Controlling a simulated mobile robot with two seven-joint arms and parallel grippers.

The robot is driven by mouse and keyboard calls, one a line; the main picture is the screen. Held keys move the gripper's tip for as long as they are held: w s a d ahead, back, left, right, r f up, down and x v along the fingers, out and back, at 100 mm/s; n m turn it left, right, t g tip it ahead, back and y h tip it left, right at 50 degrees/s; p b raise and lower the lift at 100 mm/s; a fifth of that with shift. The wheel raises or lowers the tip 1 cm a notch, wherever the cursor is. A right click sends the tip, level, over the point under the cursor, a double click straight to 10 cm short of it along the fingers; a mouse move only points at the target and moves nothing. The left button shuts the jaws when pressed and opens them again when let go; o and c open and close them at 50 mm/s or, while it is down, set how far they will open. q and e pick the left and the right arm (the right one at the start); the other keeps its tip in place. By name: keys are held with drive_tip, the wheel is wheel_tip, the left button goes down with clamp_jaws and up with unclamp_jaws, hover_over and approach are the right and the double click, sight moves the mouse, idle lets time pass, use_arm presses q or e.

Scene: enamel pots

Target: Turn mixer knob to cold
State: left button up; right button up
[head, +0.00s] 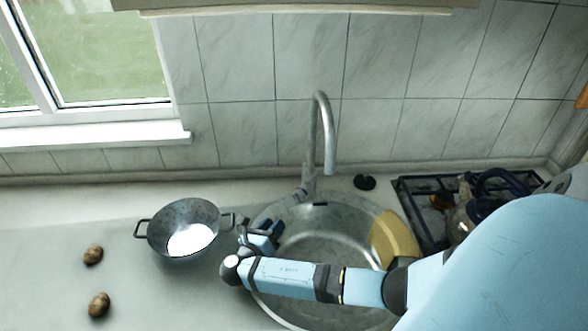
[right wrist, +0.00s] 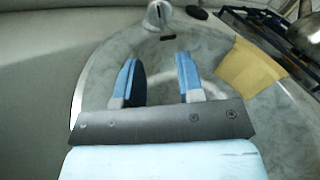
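The metal mixer tap (head: 325,135) stands behind the round sink, its spout curving up and over. Its side knob (head: 301,196) appears as a small grey lever low on the left of the tap base. The tap base (right wrist: 158,14) also shows at the top of the right wrist view. My right gripper (head: 263,235) is over the left part of the sink, to the left of and nearer than the knob, apart from it. In the right wrist view the right gripper (right wrist: 159,76) has its two blue fingers spread, with nothing between them. My left gripper is out of view.
A metal colander (head: 183,215) stands left of the sink (head: 330,235), close to my right gripper. Two potatoes (head: 93,255) (head: 98,305) lie on the counter. A yellow cloth or board (head: 394,238) rests on the sink's right rim. A black stove grate (head: 425,187) is at the right.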

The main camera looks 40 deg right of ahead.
sight(299, 196)
drive_tip(key=x, duration=1.1)
drive_tip(key=shift+p, duration=0.45)
clamp_jaws()
